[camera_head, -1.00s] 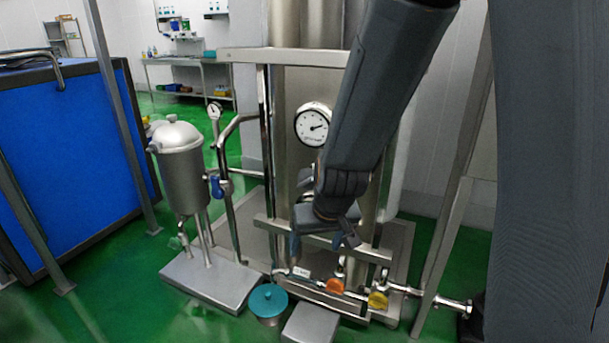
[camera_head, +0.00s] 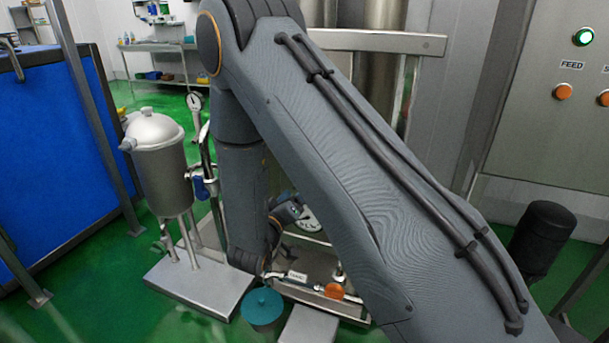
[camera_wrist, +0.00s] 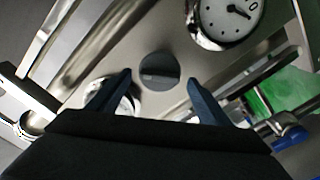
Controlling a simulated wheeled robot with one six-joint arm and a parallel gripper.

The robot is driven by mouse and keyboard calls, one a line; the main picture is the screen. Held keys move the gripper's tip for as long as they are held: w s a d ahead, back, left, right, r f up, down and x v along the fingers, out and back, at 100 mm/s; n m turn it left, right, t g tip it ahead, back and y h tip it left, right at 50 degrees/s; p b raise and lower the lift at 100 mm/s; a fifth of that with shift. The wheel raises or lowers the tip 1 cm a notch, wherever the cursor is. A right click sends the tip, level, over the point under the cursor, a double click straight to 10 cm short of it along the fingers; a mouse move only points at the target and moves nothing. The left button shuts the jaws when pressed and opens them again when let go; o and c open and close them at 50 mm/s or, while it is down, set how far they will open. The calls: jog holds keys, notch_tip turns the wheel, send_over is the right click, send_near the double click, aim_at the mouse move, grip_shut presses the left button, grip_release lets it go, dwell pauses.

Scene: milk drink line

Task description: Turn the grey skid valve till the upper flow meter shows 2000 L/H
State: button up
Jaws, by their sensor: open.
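A round grey knob (camera_wrist: 159,71), which looks like the grey skid valve, shows in the wrist view against the steel skid. My gripper (camera_wrist: 158,76) is open, one finger on each side of the knob in the picture; I see no contact. A white round dial (camera_wrist: 228,16) is at the top right of the wrist view, cut by the frame edge; its reading is too small to tell. A second round dial (camera_wrist: 126,103) is partly hidden behind the left finger. In the head view a white dial (camera_head: 310,219) shows partly behind my arm, and the valve is hidden.
A steel vessel (camera_head: 157,165) on a base plate stands left, with a blue-handled valve (camera_head: 200,187) beside it. A teal-lidded pot (camera_head: 262,304) and an orange handle (camera_head: 334,291) are low in front. A control panel (camera_head: 560,120) stands right, a black cylinder (camera_head: 545,235) below it.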

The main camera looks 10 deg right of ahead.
jog(key=shift+p+x, duration=0.4)
jog(key=shift+x, duration=3.45)
jog(key=c, duration=0.8)
jog(key=shift+m, duration=1.5)
jog(key=o, duration=0.8)
jog(key=b+v, duration=0.1)
jog(key=v, duration=0.7)
